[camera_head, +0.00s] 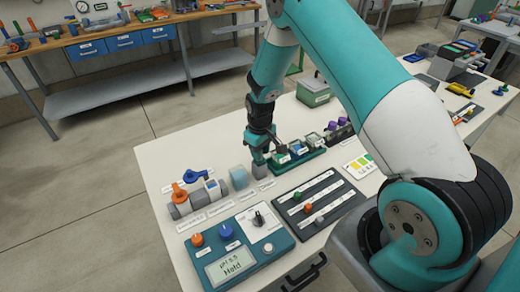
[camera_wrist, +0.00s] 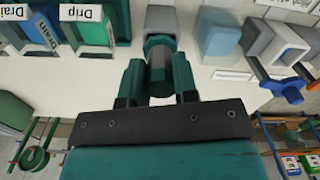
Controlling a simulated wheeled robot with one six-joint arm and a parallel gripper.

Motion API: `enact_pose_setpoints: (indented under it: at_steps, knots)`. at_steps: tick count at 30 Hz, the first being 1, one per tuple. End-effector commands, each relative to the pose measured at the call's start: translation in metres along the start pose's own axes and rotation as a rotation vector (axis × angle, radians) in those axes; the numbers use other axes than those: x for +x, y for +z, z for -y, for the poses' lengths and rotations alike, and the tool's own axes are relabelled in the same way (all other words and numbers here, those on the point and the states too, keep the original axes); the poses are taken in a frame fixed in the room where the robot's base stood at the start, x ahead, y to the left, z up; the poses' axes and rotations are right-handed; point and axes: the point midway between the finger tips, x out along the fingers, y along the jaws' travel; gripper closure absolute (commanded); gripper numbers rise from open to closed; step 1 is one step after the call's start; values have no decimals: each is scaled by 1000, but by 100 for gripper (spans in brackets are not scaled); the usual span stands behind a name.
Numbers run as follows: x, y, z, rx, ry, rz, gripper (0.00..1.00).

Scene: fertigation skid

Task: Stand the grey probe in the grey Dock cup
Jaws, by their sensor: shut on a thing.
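My gripper (camera_head: 262,146) is low over the table, its fingers (camera_wrist: 158,82) shut on the dark grey probe (camera_wrist: 159,68), which has a green-tinted faceted end. A grey square cup (camera_head: 259,171), apparently the Dock cup, stands directly below the gripper. In the wrist view the cup (camera_wrist: 160,18) lies just beyond the probe, in line with it. The probe's far end overlaps the cup there. I cannot tell whether it is inside the cup or only above it. In the head view the gripper mostly hides the probe.
A pale blue-grey block (camera_head: 239,177) stands close left of the cup. Grey valves with orange (camera_head: 179,193) and blue handles are farther left. A green tray (camera_head: 298,160) with labelled blocks is close right. A dark slider panel (camera_head: 318,203) and a teal pH controller (camera_head: 236,250) lie in front.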

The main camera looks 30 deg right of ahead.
Motion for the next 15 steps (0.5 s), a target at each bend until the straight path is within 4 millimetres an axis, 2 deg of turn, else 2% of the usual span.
enact_pose_setpoints:
  at_steps: [7,8,9,11,15]
  knots:
    - [0,0,0,0,0,0,99]
    - [0,0,0,0,0,0,66]
    - [0,0,0,0,0,0,57]
    - [0,0,0,0,0,0,43]
    - [0,0,0,0,0,0,43]
